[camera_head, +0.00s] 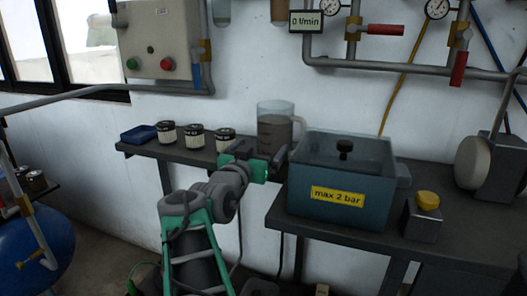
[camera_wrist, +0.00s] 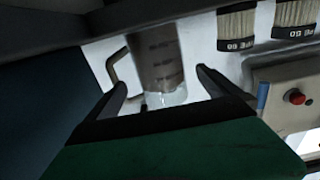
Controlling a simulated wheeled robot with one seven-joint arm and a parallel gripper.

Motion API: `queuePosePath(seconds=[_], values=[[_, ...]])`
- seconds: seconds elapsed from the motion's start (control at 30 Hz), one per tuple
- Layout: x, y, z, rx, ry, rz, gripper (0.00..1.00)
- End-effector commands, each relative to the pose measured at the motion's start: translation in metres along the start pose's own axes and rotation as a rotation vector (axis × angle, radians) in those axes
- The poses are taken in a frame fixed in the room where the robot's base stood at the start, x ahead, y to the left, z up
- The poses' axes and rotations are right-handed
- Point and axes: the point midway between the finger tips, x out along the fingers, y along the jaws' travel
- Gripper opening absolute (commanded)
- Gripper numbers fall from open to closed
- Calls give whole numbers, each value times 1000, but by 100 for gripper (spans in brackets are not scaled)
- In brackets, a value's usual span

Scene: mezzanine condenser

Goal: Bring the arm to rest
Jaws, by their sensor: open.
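My gripper (camera_head: 280,160) is at the end of my green and grey arm, in the middle of the head view. It is open, and nothing shows held between its fingers. It is just left of the blue-grey box labelled "max 2 bar" (camera_head: 337,196) and in front of a clear measuring jug (camera_head: 276,128) with grey-brown content. In the wrist view, the two dark fingers (camera_wrist: 163,85) stand apart, with the jug (camera_wrist: 157,57) seen beyond them. I cannot tell the exact gap between the fingers and the box.
Several labelled jars (camera_head: 194,137) and a blue tray (camera_head: 139,134) stand on the narrow shelf (camera_head: 179,154). A yellow-topped block (camera_head: 424,218) and a grey round-faced device (camera_head: 474,163) stand right of the box. Pipes with red-handled valves (camera_head: 384,30) run along the wall above. A blue tank (camera_head: 37,246) is at lower left.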

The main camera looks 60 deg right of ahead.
Motion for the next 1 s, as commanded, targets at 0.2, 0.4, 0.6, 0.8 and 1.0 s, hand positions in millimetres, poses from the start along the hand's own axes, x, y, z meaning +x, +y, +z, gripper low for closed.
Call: queuePosePath(seconds=[0.2,0.4,0.6,0.8,1.0], values=[[-10,7,0,-1,-1,16,100],[-10,7,0,-1,-1,16,100],[-10,6,-21,0,0,14,100],[-10,5,-108,0,0,12,100],[-10,5,-154,-1,-1,12,100]])
